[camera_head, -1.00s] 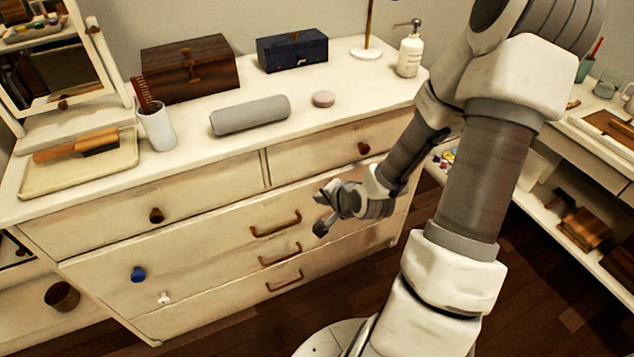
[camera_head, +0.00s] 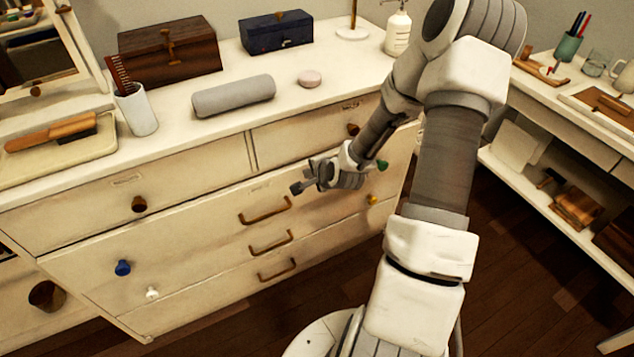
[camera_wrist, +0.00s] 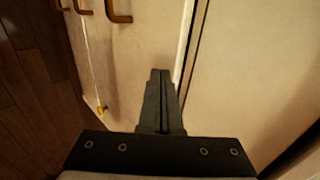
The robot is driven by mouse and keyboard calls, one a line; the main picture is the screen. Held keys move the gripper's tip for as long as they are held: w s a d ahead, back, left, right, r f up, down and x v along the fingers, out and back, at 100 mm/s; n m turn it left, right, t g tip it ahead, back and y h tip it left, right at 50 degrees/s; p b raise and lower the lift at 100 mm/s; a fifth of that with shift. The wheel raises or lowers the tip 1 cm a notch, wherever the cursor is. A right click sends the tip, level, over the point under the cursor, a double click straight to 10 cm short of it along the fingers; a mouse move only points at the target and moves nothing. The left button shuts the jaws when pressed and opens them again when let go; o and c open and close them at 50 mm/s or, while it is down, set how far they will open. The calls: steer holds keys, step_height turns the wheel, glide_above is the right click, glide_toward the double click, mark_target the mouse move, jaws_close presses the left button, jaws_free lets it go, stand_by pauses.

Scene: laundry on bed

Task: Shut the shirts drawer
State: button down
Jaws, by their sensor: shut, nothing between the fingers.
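The white dresser (camera_head: 190,222) has two small drawers on top and wide drawers below with brown bar handles. The upper wide drawer (camera_head: 190,240) has a blue knob (camera_head: 122,268) and a handle (camera_head: 265,210); its top edge appears to stand slightly proud. The label marks are too small to read, so I cannot tell which drawer is for shirts. My gripper (camera_head: 294,188) is shut and empty, in front of the upper wide drawer, right of its handle. In the wrist view my gripper (camera_wrist: 160,75) points along the drawer front near a dark seam; contact is unclear.
On the dresser top are a brown box (camera_head: 170,52), a dark blue box (camera_head: 277,32), a grey roll (camera_head: 233,96), a white cup (camera_head: 138,112) and a pump bottle (camera_head: 397,30). A shelf unit (camera_head: 560,105) stands at right. Dark wooden floor (camera_head: 235,318) is open in front.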

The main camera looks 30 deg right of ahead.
mark_target(300, 164)
steer(key=shift+w, duration=0.9)
steer(key=shift+w+r, duration=0.1)
steer(key=shift+w, duration=1.05)
